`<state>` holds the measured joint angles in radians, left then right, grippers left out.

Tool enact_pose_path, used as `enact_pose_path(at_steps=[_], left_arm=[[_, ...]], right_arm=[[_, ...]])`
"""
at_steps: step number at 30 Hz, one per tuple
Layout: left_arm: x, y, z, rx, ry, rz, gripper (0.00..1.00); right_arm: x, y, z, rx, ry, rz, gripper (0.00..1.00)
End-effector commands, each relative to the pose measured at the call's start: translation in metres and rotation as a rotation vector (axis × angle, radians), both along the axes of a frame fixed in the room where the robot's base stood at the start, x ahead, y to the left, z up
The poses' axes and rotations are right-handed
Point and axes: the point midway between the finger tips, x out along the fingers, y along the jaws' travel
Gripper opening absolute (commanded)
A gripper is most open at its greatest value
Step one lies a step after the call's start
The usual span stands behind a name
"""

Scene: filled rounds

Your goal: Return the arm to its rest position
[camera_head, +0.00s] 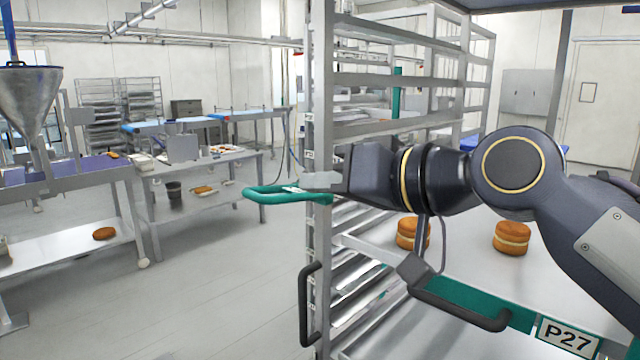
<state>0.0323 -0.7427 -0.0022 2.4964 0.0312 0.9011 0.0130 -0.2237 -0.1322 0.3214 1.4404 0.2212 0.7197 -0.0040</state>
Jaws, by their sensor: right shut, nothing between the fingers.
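My right arm reaches in from the right edge across the front of a metal tray rack (318,90). My right gripper (322,181) is at the rack's front left post, pointing left. It is shut and appears to hold nothing. A teal loop (275,196) sticks out to the left just beside and below the fingertips. I cannot tell whether the fingers touch the loop or the post. My left gripper is not in view.
Filled round cakes (512,239) and (407,233) sit on a tray below my forearm. A black handle (309,305) is on the rack post; another bar handle (460,307) is in front of the tray, near a P27 label (568,337). Open floor (200,285) lies left.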

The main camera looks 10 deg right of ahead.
Motion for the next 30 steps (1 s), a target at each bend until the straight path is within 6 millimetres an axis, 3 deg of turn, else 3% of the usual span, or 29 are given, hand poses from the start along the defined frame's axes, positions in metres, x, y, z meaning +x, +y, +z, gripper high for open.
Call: enact_pose_path(at_steps=[2,5,11,15,21,25,30], left_arm=[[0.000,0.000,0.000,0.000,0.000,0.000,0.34],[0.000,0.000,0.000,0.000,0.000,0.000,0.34],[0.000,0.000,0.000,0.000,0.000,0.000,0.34],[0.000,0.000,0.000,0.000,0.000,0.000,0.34],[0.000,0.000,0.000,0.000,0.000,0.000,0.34],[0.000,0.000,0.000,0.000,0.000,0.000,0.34],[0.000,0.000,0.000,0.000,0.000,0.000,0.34]], right_arm=[[-0.002,-0.006,-0.010,-0.015,0.014,-0.014,0.00],[-0.007,-0.024,-0.044,-0.065,0.069,-0.056,0.00],[-0.044,-0.087,-0.165,-0.199,0.279,-0.193,0.00],[-0.086,-0.121,-0.249,-0.257,0.442,-0.267,0.00],[-0.150,-0.142,-0.344,-0.288,0.640,-0.325,0.00],[-0.175,-0.143,-0.376,-0.293,0.709,-0.334,0.00],[-0.182,-0.143,-0.384,-0.294,0.728,-0.336,0.00]])
